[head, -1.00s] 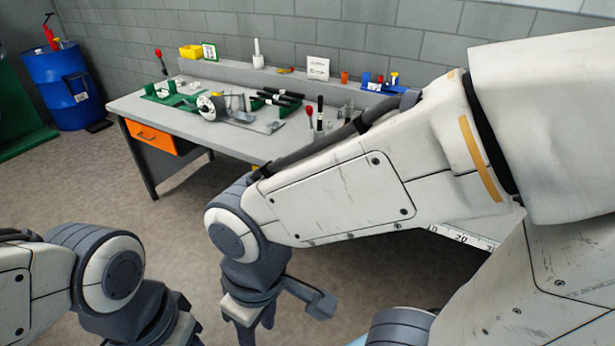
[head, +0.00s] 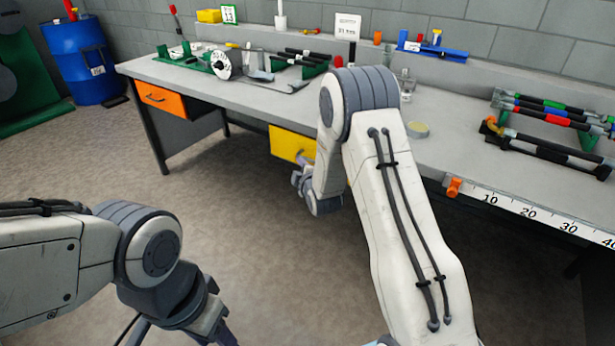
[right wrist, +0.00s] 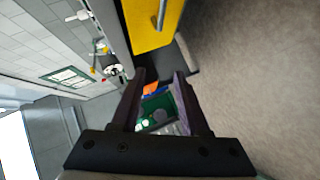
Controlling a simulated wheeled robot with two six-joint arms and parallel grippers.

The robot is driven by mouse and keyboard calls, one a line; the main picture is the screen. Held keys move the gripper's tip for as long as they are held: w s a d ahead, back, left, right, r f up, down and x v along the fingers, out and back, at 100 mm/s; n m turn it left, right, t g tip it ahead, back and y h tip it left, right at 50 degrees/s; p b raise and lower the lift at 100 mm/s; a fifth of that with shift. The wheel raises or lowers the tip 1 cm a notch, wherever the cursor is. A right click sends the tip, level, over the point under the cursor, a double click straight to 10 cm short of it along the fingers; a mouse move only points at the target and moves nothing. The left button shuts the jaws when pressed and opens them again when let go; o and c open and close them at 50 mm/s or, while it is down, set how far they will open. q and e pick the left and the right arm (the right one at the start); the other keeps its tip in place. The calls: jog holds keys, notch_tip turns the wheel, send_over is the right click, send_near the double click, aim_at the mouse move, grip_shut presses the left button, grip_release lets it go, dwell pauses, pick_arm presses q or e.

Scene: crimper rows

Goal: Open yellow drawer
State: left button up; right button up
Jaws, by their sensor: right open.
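The yellow drawer (head: 286,144) sits under the bench, left of my right arm, and looks shut. Its right part is hidden behind my arm and gripper. In the right wrist view the yellow drawer (right wrist: 146,35) fills the top middle, with its grey bar handle (right wrist: 162,13) at the upper edge. My right gripper (head: 298,180) is just in front of and below the drawer in the head view. In the wrist view its two fingers (right wrist: 160,76) are apart and empty, with the handle beyond them, not between them. My left gripper (head: 212,322) hangs low, partly cut off by the bottom edge.
The grey bench (head: 265,98) carries tools and a green fixture. An orange drawer (head: 160,101) is at its left end. A rack of bars (head: 550,120) and a ruler strip (head: 535,213) are at the right. A blue barrel (head: 78,62) stands far left. The floor before the bench is clear.

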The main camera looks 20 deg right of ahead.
jog(key=n+t+h+b, duration=0.1)
jog(key=t+b, duration=0.1)
send_near(310, 160)
pick_arm(q)
notch_tip(310, 160, down, 4)
jog(key=shift+r+b, duration=0.1)
jog(key=shift+b, duration=0.2)
pick_arm(e)
jog(key=w, duration=0.3)
jog(key=w+f, duration=0.1)
jog(key=w, duration=0.3)
jog(key=w+d+f, duration=0.1)
jog(key=w, duration=0.2)
jog(key=shift+w, duration=0.2)
grip_shut()
jog(key=shift+h, duration=0.3)
